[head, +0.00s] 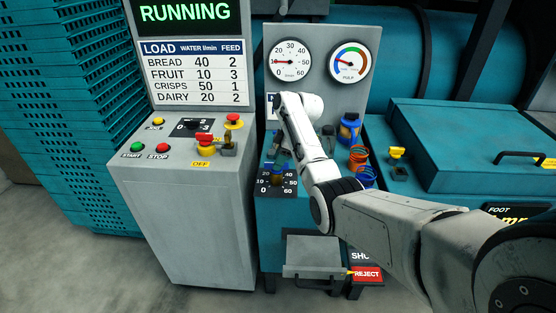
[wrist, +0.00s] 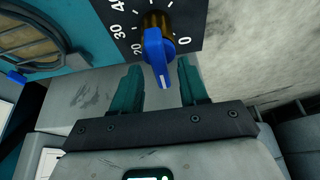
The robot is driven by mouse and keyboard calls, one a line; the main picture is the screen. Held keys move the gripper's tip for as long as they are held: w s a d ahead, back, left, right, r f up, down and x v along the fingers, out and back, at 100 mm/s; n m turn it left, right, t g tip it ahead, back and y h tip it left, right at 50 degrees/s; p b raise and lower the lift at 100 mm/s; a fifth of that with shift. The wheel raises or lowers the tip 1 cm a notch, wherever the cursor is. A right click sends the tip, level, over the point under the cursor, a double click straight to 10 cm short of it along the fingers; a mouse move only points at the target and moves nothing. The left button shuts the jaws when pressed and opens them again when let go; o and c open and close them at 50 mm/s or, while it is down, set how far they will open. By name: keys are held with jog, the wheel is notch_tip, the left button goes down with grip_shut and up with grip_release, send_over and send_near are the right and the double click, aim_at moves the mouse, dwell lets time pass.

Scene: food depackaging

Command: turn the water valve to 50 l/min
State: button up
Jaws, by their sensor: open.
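The water valve has a brass-coloured stem and a blue handle (wrist: 158,52) on a dark dial plate (wrist: 195,18). The handle points down in the wrist view, between the 0 and 20 marks. My gripper (wrist: 160,84) is open, its two teal fingers on either side of the handle's lower end; no clear contact shows. In the head view the valve (head: 277,179) sits low on the teal cabinet, under my arm; my fingers are hard to make out there. The water gauge (head: 290,61) has its needle pointing left, near 10.
The load board (head: 194,73) lists water 50 for crisps, under a RUNNING screen (head: 184,12). The grey console (head: 185,200) with buttons stands left of the valve. A grey tray (head: 312,255) juts out below. Orange and blue rings (head: 359,156) stand to the right.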

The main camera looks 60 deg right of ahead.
jog(key=shift+w+f, duration=0.15)
jog(key=shift+f, duration=0.3)
grip_shut()
